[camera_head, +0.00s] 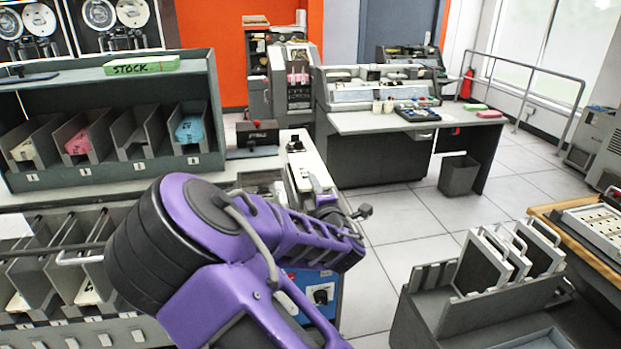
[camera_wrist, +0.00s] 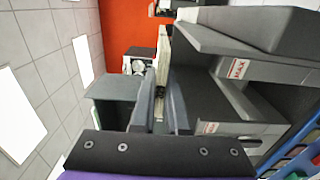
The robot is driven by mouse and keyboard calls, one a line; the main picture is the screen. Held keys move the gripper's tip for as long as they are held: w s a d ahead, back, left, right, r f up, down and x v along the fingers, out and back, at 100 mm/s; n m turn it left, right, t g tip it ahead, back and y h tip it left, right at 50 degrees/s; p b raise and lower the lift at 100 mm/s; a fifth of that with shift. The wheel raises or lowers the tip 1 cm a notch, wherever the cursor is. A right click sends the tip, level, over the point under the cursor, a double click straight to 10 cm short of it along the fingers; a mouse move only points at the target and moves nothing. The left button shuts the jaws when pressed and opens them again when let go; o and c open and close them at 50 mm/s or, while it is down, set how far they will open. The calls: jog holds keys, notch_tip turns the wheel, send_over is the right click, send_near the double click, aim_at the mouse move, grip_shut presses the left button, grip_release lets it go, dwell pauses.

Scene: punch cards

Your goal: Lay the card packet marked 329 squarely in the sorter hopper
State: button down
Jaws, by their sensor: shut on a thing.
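In the wrist view my gripper (camera_wrist: 162,112) has its two grey fingers close together, with a thin cream edge (camera_wrist: 164,58) between them. This looks like a card packet held edge-on; no number shows on it. Beside it on the right is a grey machine (camera_wrist: 205,95) with red-and-white labels, one ending in "MAX"; I cannot tell whether this is the sorter hopper. In the head view my purple arm reaches over the machine at centre and hides the gripper and most of that machine. No packet marked 329 can be read.
A grey rack at left (camera_head: 110,179) holds cream (camera_head: 25,150), pink (camera_head: 78,143) and blue (camera_head: 190,129) packets; its third slot looks empty. A green STOCK box (camera_head: 141,65) lies on top. A desk (camera_head: 415,121) stands behind, a grey cart (camera_head: 480,310) at right.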

dwell(0.6)
jog(key=shift+s+f+b, duration=0.1)
jog(key=shift+f+b, duration=1.35)
jog(key=shift+f, duration=0.15)
jog(key=shift+f+b, duration=2.85)
jog(key=shift+f, duration=0.2)
jog(key=c, duration=0.8)
grip_release()
jog(key=shift+c, duration=0.2)
